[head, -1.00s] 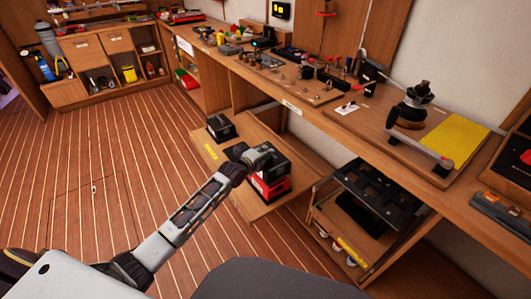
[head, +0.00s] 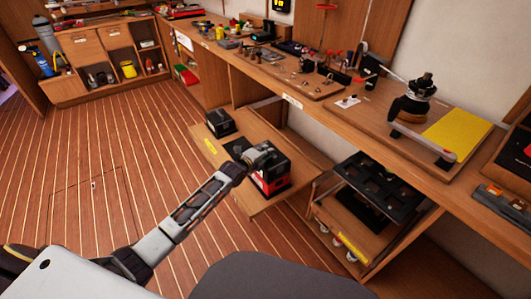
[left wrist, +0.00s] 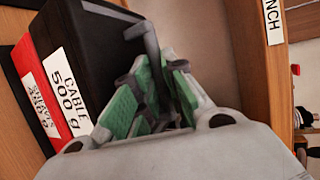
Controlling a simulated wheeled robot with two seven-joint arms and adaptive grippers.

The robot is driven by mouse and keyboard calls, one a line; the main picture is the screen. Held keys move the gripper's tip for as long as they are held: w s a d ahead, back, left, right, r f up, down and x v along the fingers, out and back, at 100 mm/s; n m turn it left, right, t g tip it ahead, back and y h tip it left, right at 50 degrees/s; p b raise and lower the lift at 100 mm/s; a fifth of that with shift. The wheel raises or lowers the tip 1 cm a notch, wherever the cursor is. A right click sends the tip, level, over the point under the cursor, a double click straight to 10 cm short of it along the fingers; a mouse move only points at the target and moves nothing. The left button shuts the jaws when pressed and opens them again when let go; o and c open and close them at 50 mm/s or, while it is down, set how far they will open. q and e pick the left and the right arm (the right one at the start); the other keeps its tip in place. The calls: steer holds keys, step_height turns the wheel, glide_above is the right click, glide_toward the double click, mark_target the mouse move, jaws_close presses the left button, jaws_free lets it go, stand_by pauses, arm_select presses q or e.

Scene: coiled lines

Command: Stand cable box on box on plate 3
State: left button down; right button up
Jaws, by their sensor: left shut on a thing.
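The cable box (left wrist: 95,55) is black with a white label reading "CABLE 500 g"; it also shows in the head view (head: 284,165). The red box (left wrist: 38,85), labelled "SHEAVES 450 g", is directly under it, and the two look in contact. In the head view the red box (head: 264,185) stands on a low wooden board (head: 240,200). No plate number is readable. My left gripper (head: 257,156) is at the top of the cable box and shut on it. Its green fingers (left wrist: 150,95) are close together beside the box's grey handle; the exact grip is partly hidden. My right gripper is out of view.
The workbench (head: 300,105) runs above and behind. A shelf unit with a black tray (head: 380,185) stands to the right. The floor at left is clear.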

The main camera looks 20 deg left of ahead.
arm_select(q)
steer(key=shift+f, duration=0.35)
stand_by(0.7)
steer(key=c, duration=1.4)
jaws_free()
steer(key=shift+s+f, duration=0.1)
steer(key=shift+f, duration=0.1)
steer(key=shift+s, duration=0.15)
steer(key=shift+v, duration=5.8)
steer(key=shift+r, duration=0.2)
